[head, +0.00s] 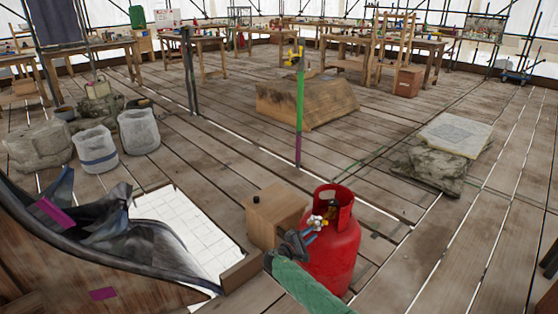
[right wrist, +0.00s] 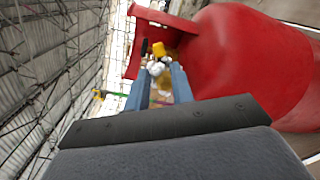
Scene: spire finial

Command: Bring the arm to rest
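My right arm (head: 300,282), in a green sleeve, reaches in from the bottom of the head view. Its gripper (head: 314,232) is in front of the upper part of a red gas cylinder (head: 337,258). In the right wrist view, the two blue fingers of the gripper (right wrist: 157,80) stand apart, with no object clearly held between them. A valve (right wrist: 157,64) with white and yellow parts shows just past the fingertips, inside the cylinder's red collar (right wrist: 135,50). Whether the fingers touch the valve cannot be told. My left gripper is not in view.
A wooden box (head: 276,216) with a small black knob stands beside the cylinder. A green post (head: 299,115) stands behind.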

